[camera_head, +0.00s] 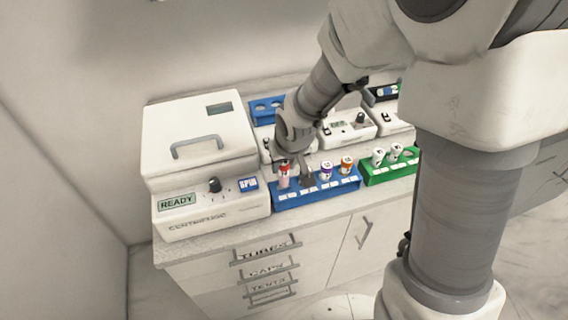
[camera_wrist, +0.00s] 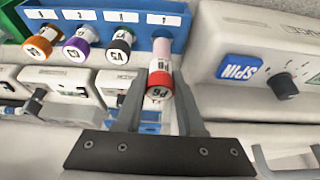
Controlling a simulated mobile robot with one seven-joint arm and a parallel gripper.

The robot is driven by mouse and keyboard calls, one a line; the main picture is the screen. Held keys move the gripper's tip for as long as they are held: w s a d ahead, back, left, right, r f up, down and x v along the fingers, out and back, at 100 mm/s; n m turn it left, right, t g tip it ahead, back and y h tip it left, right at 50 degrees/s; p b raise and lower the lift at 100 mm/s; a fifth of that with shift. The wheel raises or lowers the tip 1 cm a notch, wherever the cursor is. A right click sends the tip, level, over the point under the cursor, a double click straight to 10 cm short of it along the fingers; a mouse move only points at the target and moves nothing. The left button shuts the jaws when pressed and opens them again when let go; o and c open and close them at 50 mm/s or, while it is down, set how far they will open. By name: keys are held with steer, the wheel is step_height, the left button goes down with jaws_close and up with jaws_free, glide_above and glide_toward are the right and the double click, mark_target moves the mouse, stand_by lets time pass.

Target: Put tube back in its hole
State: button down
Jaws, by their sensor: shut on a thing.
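A red-capped tube (camera_wrist: 160,80) with a pinkish body is between the fingers of my gripper (camera_wrist: 158,100) in the wrist view. Its lower end meets the end position of the blue rack (camera_wrist: 195,13); I cannot tell how deep it sits. In the head view the tube (camera_head: 284,176) stands at the left end of the blue rack (camera_head: 315,196), with my gripper (camera_head: 290,160) shut on it. The rack also holds a black-ringed tube (camera_wrist: 119,45), a purple-capped tube (camera_wrist: 77,48) and an orange-capped tube (camera_wrist: 42,45).
A white centrifuge (camera_head: 200,135) with a closed lid stands left of the rack. A green rack (camera_head: 375,178) with white tubes is at the right. Another blue rack (camera_head: 262,108) and small white machines (camera_head: 348,130) stand behind. The counter's front edge is close to the rack.

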mark_target(284, 177)
steer(key=shift+f, duration=0.1)
steer(key=shift+f+b, duration=2.35)
steer(key=shift+b, duration=0.1)
steer(key=shift+c, duration=2.2)
jaws_free()
steer(key=shift+r, duration=0.1)
steer(key=p+v, duration=0.2)
steer(key=v, duration=1.5)
steer(key=shift+r+p, duration=0.15)
steer(key=shift+p, duration=0.2)
